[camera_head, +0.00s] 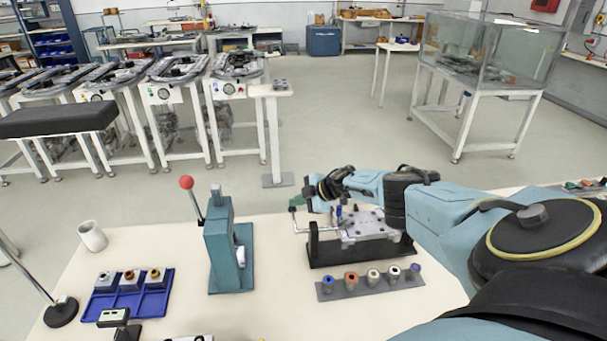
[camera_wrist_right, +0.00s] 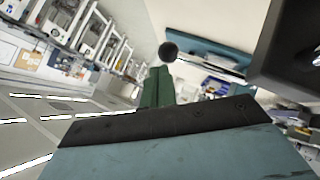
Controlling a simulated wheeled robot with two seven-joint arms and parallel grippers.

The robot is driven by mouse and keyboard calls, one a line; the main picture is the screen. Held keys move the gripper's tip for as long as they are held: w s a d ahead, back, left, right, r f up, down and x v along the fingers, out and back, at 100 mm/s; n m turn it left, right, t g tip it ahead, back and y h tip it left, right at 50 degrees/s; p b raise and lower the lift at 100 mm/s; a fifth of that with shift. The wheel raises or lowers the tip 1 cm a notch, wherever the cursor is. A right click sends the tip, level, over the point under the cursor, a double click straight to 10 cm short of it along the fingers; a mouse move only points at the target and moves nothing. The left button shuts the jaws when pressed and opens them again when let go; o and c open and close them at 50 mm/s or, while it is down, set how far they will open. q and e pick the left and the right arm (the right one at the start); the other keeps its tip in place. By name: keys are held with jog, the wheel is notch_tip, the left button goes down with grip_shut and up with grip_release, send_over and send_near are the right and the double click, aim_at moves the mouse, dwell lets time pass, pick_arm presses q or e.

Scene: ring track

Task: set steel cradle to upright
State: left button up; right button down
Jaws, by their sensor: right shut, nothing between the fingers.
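The steel cradle (camera_head: 366,226) is a grey metal plate held in a black stand (camera_head: 335,250) at the right of the bench. Its plate looks roughly flat, though my right arm hides part of it and its exact tilt is hard to tell. A pale bent handle (camera_head: 299,229) sticks out at the cradle's left side. My right gripper (camera_head: 297,201) is just above this handle, with green fingers shut and empty. The fingers also show in the right wrist view (camera_wrist_right: 154,87), with a dark ball knob (camera_wrist_right: 168,51) just beyond their tips; whether they touch is unclear. My left gripper is not in view.
A rack of coloured-ring parts (camera_head: 370,283) lies in front of the stand. A teal press (camera_head: 224,250) with a red-knobbed lever stands to the left. A blue tray (camera_head: 128,300) and a white cup (camera_head: 92,236) are farther left. Bare bench lies between press and stand.

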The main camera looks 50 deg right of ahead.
jog(key=s+d+r+p, duration=0.2)
jog(key=s+r+p, duration=0.1)
jog(key=r+p, duration=0.1)
jog(key=s+d+r+p, duration=0.1)
jog(key=s+r+p, duration=0.2)
jog(key=r, duration=0.4)
jog(key=shift+d+p, duration=0.4)
jog(key=shift+p, duration=0.15)
